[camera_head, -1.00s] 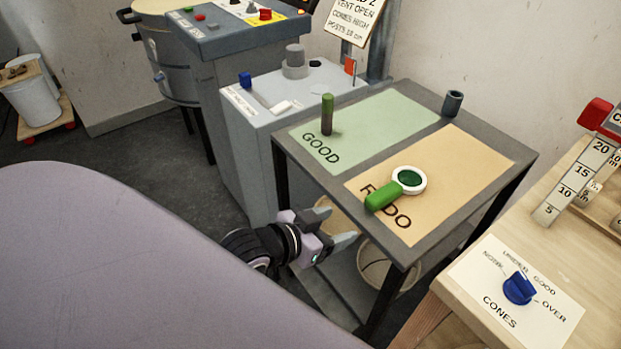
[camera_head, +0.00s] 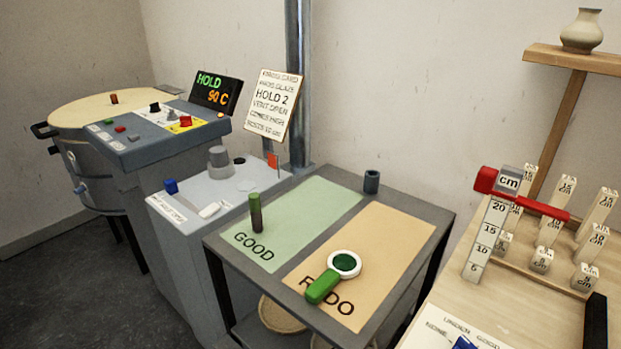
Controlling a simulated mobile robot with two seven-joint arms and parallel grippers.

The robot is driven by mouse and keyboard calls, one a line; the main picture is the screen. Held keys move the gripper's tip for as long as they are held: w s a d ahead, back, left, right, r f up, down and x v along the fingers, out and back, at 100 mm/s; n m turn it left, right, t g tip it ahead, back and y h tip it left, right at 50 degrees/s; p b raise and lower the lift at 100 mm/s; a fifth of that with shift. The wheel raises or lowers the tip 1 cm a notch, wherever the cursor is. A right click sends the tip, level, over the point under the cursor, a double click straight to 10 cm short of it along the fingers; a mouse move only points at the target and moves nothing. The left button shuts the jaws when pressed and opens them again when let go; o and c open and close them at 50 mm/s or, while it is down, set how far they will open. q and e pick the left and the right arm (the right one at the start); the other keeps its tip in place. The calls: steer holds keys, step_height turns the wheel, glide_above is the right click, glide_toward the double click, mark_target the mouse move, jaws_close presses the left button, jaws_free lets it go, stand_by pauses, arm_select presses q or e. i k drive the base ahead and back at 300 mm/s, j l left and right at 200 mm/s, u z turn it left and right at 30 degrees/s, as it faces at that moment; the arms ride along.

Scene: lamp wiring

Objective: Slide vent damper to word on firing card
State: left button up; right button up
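The firing card (camera_head: 273,105) stands upright beside the pole, and its line for the vent reads "VENT OPEN". A grey box (camera_head: 190,262) below it has a blue knob (camera_head: 171,186), a white piece (camera_head: 210,210) lying on its top, a grey stepped plug (camera_head: 220,162) and a label strip (camera_head: 165,207) too small to read. An orange tab (camera_head: 272,160) shows near the pole. No part is clearly marked as the vent damper, so I cannot tell which one it is. Neither of my grippers is in view.
A control panel (camera_head: 160,140) with a HOLD display (camera_head: 215,92) and the round kiln (camera_head: 100,110) stand at the left. Posts (camera_head: 549,220) stand at the right.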

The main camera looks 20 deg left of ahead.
mark_target(169, 185)
steer(key=u, duration=1.45)
